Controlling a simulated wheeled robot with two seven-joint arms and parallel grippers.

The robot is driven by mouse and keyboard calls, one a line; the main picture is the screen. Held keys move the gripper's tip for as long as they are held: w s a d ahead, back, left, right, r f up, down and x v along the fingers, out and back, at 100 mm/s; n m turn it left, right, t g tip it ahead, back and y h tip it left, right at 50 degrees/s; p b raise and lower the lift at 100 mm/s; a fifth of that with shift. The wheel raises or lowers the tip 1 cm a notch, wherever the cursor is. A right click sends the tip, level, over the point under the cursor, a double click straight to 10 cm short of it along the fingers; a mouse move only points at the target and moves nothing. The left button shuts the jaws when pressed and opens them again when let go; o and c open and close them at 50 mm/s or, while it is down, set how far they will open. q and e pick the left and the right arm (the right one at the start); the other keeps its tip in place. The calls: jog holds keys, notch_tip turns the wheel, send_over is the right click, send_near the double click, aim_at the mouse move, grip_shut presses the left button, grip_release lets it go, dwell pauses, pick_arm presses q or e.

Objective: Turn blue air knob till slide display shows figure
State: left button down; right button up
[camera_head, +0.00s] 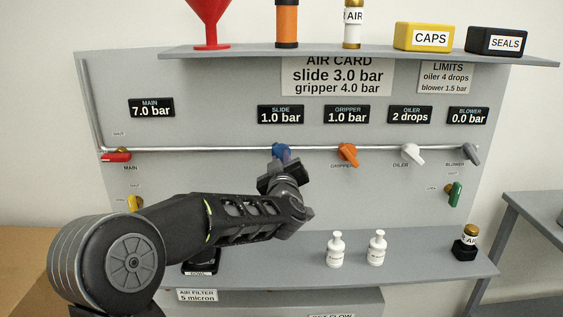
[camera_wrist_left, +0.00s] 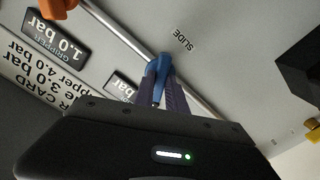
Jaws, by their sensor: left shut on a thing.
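The blue slide knob (camera_head: 281,151) sits on the horizontal pipe below the slide display (camera_head: 281,115), which reads 1.0 bar. My left gripper (camera_head: 282,164) reaches up to the knob from below and is shut on it. In the left wrist view the blue knob (camera_wrist_left: 158,76) stands between the two fingers (camera_wrist_left: 163,92), beside the SLIDE label. The air card (camera_head: 337,76) reads slide 3.0 bar and gripper 4.0 bar. My right gripper is not in view.
The orange gripper knob (camera_head: 347,154) is to the right on the same pipe (camera_head: 220,150), then the white oiler knob (camera_head: 413,154) and grey blower knob (camera_head: 471,154). The red main handle (camera_head: 116,157) is at left. Two white bottles (camera_head: 336,249) stand on the lower shelf (camera_head: 420,266).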

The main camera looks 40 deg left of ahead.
pick_arm(q)
jog(key=n+b, duration=1.4)
jog(key=n, duration=0.5)
jog(key=shift+f+b, duration=0.2)
jog(key=shift+b, duration=0.2)
jog(key=shift+n, duration=0.4)
jog(key=c, duration=1.4)
grip_release()
jog(key=shift+r, duration=0.1)
jog(key=shift+o, duration=0.2)
jog(key=v, duration=0.8)
